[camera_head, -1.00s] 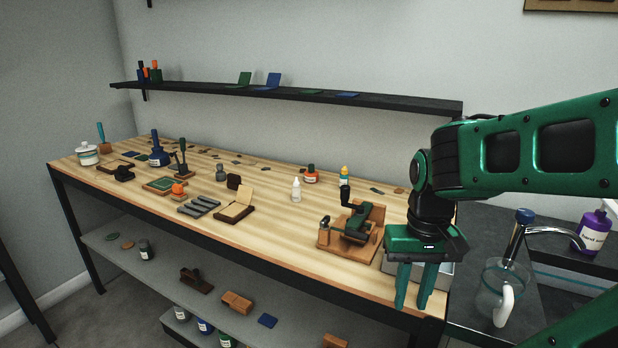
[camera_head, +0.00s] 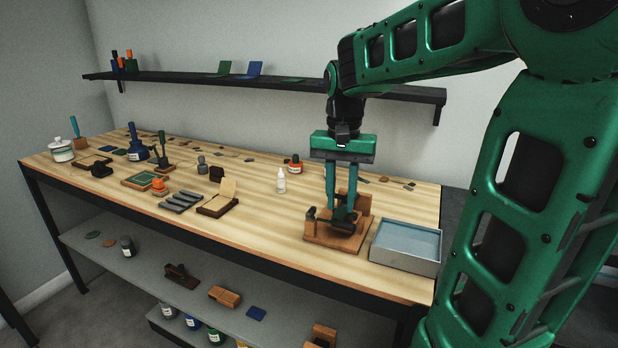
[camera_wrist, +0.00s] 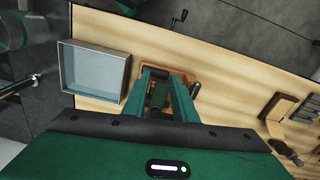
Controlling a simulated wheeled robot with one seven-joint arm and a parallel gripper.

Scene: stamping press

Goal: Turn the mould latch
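The mould device stands near the right end of the bench: a wooden base (camera_head: 318,240) with a dark metal mould (camera_head: 342,222) and an upright wooden block. The wrist view shows its orange-brown base (camera_wrist: 182,70) below my fingers. A small dark lever-like part (camera_head: 311,214) sticks up at its left; I cannot tell for certain if it is the latch. My gripper (camera_head: 341,207) points straight down over the mould, its fingers apart. In the wrist view the dark green mould part (camera_wrist: 159,95) shows between the fingers. Contact cannot be told; the fingers hide part of the device.
A shallow grey-blue tray (camera_head: 405,246) stands just right of the device. A small white bottle (camera_head: 281,181) and an orange-capped jar (camera_head: 295,165) stand behind left. The bench front between box and device is clear.

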